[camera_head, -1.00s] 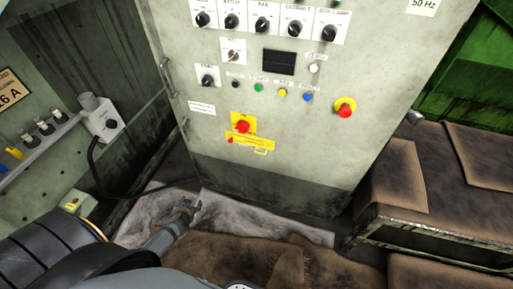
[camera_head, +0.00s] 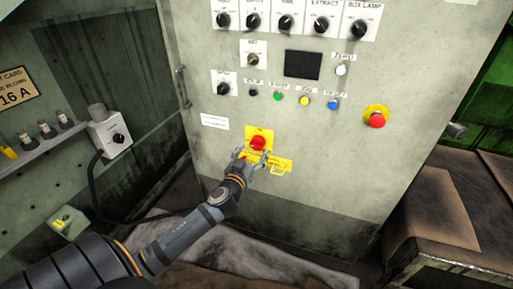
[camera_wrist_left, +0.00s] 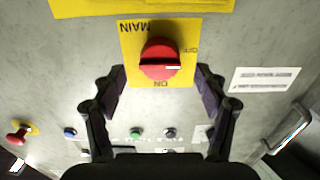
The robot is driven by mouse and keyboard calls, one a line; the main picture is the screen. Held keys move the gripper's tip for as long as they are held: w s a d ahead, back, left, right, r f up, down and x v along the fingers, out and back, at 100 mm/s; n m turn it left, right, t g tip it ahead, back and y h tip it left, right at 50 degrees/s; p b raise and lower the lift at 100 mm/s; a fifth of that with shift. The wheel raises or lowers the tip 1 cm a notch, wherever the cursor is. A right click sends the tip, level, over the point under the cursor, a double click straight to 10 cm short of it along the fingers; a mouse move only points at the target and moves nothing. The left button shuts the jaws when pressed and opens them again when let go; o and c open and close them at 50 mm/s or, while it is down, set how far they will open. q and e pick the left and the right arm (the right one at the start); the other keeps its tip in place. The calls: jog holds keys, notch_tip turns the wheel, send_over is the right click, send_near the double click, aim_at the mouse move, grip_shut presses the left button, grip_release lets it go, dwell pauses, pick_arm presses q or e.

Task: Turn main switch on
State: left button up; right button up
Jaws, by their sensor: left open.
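The main switch is a red rotary knob (camera_head: 258,143) on a yellow plate, low on the grey control cabinet. In the left wrist view the red knob (camera_wrist_left: 160,62) sits on its yellow plate (camera_wrist_left: 133,75), marked MAIN, OFF and ON, upside down. A white mark on the knob points to the right, in the picture. My left gripper (camera_head: 252,157) is at the plate. In the wrist view its fingers (camera_wrist_left: 160,85) are open, one on each side of the knob, with gaps showing between them and it. My right gripper does not show.
Above the switch are small buttons, a dark display (camera_head: 303,65) and a row of black selector knobs. A red emergency stop (camera_head: 376,117) is to the right. A bench (camera_head: 440,215) stands at right.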

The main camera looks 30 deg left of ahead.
aim_at(256, 146)
pick_arm(q)
jog(key=shift+x, duration=1.8)
jog(key=c, duration=1.2)
jog(key=shift+o, duration=0.2)
